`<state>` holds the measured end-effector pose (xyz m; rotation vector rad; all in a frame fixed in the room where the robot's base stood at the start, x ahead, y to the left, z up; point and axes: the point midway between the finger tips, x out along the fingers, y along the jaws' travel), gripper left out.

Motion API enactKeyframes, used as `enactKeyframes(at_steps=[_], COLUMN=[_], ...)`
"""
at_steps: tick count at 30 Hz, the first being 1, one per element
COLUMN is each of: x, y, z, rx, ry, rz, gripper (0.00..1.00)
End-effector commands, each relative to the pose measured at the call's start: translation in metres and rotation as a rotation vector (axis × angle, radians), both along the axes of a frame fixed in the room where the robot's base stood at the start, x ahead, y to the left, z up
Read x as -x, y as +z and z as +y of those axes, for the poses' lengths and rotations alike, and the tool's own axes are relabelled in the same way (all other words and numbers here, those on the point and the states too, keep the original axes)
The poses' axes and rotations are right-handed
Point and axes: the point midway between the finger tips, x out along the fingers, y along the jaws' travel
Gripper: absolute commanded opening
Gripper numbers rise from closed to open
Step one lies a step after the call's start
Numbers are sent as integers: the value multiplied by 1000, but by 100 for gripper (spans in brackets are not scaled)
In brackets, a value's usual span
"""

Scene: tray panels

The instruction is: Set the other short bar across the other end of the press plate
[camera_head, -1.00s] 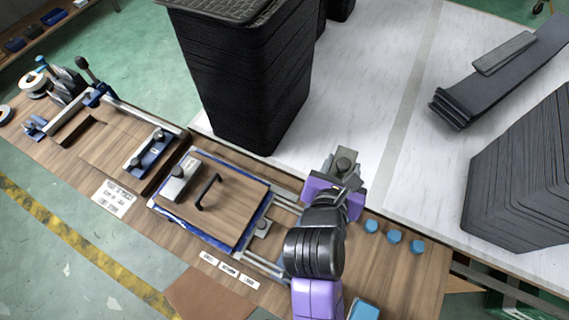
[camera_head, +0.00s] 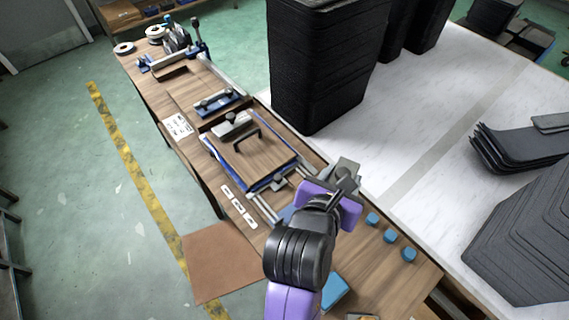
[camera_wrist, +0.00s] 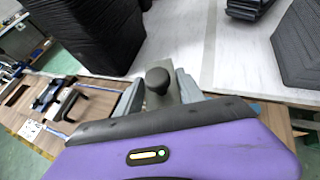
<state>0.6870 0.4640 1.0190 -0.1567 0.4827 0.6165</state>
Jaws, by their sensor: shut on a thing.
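The press plate (camera_head: 262,160) is a square wooden board with a black handle, lying over a blue-edged frame on the bench. One short grey bar (camera_head: 237,128) with a dark knob lies across its far-left end. My gripper (camera_head: 342,178) is shut on the other short bar (camera_head: 349,168), right of the plate and apart from it. In the wrist view this bar (camera_wrist: 155,100) stands between the two grey fingers, its dark round knob upward. The bar's underside is hidden. The plate's handle (camera_wrist: 70,101) shows at the left of the wrist view.
Metal rails (camera_head: 268,205) stick out at the plate's near-right side. Several blue caps (camera_head: 390,236) lie right of my gripper. A tall black stack (camera_head: 320,70) stands on the white table behind the bench.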

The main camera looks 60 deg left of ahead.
Motion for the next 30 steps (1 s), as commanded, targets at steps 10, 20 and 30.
enactKeyframes(at_steps=[10, 20, 30], x=[1, 1, 0], y=[-45, -124, -162], z=[0, 0, 0], rx=[3, 2, -2], ry=[1, 2, 0], rz=[0, 1, -2], gripper=[0, 0, 0])
